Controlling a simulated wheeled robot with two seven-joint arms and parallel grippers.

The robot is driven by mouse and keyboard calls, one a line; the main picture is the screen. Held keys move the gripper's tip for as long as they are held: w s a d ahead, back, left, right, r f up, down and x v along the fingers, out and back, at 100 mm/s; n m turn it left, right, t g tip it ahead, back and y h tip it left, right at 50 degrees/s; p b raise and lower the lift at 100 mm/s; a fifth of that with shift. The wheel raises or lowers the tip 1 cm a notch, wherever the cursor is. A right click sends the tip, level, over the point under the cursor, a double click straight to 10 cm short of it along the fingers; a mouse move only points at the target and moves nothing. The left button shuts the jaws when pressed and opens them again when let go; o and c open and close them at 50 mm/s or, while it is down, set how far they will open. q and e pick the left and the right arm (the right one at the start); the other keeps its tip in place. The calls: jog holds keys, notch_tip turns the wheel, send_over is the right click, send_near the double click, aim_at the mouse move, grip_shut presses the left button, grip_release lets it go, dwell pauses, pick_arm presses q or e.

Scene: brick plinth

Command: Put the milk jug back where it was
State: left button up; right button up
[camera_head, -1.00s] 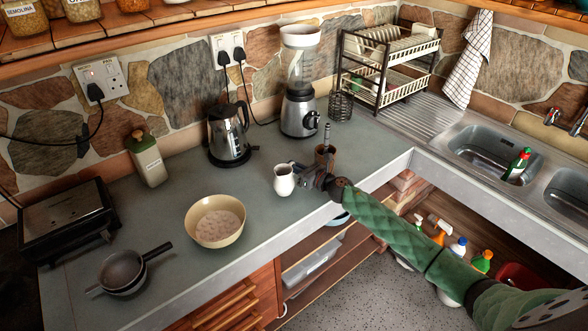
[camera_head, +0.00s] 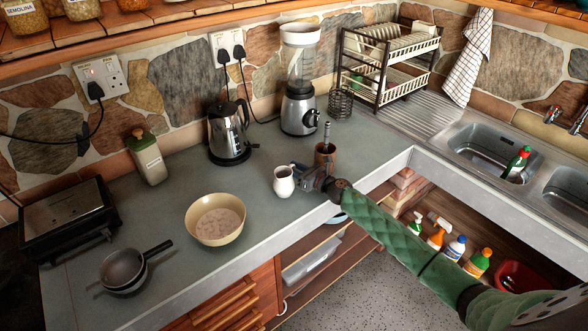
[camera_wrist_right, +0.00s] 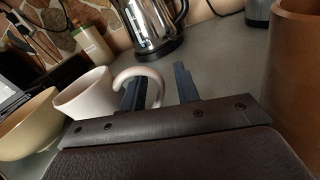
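The white milk jug (camera_head: 284,182) stands upright on the grey counter, right of the cream bowl, and shows large in the right wrist view (camera_wrist_right: 88,97). Its curled handle points toward my right gripper (camera_head: 302,177). In the right wrist view the two dark fingers (camera_wrist_right: 160,88) are apart. The outer curve of the handle shows between them, with a gap to the right finger. The left finger overlaps the handle loop; I cannot tell whether it touches. My left gripper is not in view.
A brown pot (camera_head: 324,158) holding a utensil stands close behind my right gripper. The cream bowl (camera_head: 215,219), kettle (camera_head: 229,132) and blender (camera_head: 299,105) stand around the jug. The counter's front edge (camera_head: 245,262) is near. Counter between jug and kettle is clear.

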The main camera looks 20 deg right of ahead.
jog(key=shift+r, duration=0.15)
jog(key=shift+s+d+f+b, duration=0.3)
jog(key=shift+s+d+b, duration=0.15)
jog(key=shift+s, duration=0.25)
jog(key=shift+b+v, duration=0.3)
jog(key=shift+v, duration=0.45)
jog(key=b+v, duration=0.3)
jog(key=v, duration=0.4)
jog(key=shift+s+d+r, duration=0.1)
jog(key=shift+s, duration=0.15)
jog(key=shift+s+d+r, duration=0.15)
jog(key=shift+s+d, duration=0.25)
jog(key=shift+s, duration=0.15)
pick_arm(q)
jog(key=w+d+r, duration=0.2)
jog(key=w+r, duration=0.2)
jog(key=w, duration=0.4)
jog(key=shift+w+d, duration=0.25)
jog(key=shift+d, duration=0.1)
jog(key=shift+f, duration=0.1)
